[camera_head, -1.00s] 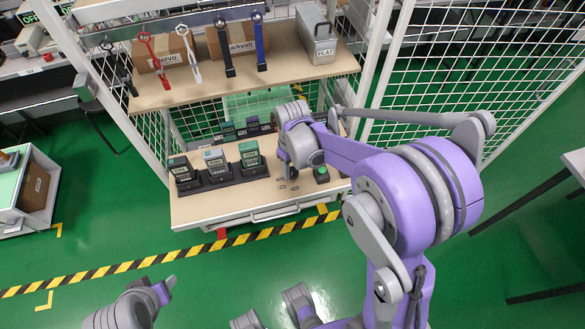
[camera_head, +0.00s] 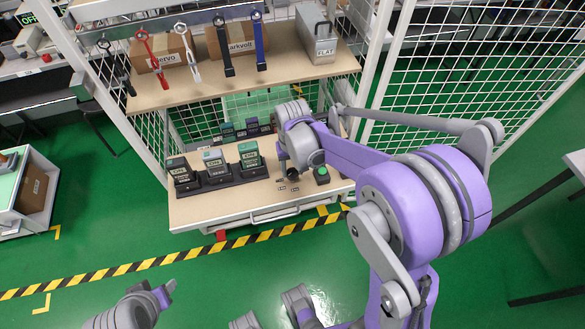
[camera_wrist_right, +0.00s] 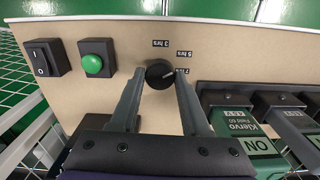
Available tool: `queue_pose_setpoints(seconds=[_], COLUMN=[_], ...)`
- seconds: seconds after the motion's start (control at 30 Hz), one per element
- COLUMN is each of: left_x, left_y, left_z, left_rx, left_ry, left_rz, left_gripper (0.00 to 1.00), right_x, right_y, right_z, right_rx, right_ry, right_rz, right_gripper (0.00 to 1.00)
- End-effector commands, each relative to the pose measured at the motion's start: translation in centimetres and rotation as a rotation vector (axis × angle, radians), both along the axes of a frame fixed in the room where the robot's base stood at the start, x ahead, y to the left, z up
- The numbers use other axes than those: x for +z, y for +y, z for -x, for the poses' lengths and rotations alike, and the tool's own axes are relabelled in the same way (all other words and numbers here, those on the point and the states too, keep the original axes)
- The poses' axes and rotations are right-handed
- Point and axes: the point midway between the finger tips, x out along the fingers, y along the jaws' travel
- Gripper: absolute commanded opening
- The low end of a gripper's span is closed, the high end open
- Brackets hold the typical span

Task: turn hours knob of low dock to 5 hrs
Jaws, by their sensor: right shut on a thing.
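The round black hours knob (camera_wrist_right: 160,75) sits on the beige panel between the fingers of my right gripper (camera_wrist_right: 159,80), which is shut on it. Its white pointer mark faces right, towards the 7 hrs label (camera_wrist_right: 181,70). The 5 hrs label (camera_wrist_right: 184,54) is just above that, and the 3 hrs label (camera_wrist_right: 160,43) is at the top. In the head view my right gripper (camera_head: 291,172) is over the low board, right of the low dock (camera_head: 219,179) and its testers. My left gripper (camera_head: 167,290) is low at the left, away from the board; its opening is unclear.
A green button (camera_wrist_right: 93,65) and a black rocker switch (camera_wrist_right: 44,57) stand left of the knob. Testers (camera_wrist_right: 246,132) stand close on the right. In the head view, an upper shelf (camera_head: 180,92) with boxes and hanging tools overhangs the back. Wire mesh flanks the bench.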

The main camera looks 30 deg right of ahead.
Motion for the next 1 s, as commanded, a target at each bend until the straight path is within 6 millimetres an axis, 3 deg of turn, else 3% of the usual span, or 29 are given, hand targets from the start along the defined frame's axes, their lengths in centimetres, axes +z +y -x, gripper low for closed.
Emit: queue_pose_setpoints(seconds=[0.37,0.4,0.57,0.87,1.0], left_x=[0.0,0.0,0.0,0.0,0.3], left_y=[0.0,0.0,0.0,0.0,0.0], left_z=[0.0,0.0,0.0,0.0,0.0], left_rx=[0.0,0.0,0.0,0.0,0.0], left_ry=[0.0,0.0,0.0,0.0,-0.001], left_rz=[0.0,0.0,0.0,0.0,0.0], left_gripper=[0.5,0.5,0.5,0.5,0.5], right_x=[0.0,0.0,0.0,0.2,1.6], right_y=[0.0,0.0,0.0,0.0,0.0], right_z=[0.0,0.0,0.0,0.0,0.0], right_rx=[-0.003,-0.003,-0.003,-0.003,-0.003], right_ry=[0.0,0.0,0.0,0.0,0.0], right_rz=[0.0,0.0,0.0,0.0,0.0], right_gripper=[0.0,0.5,0.77,0.77,0.77])
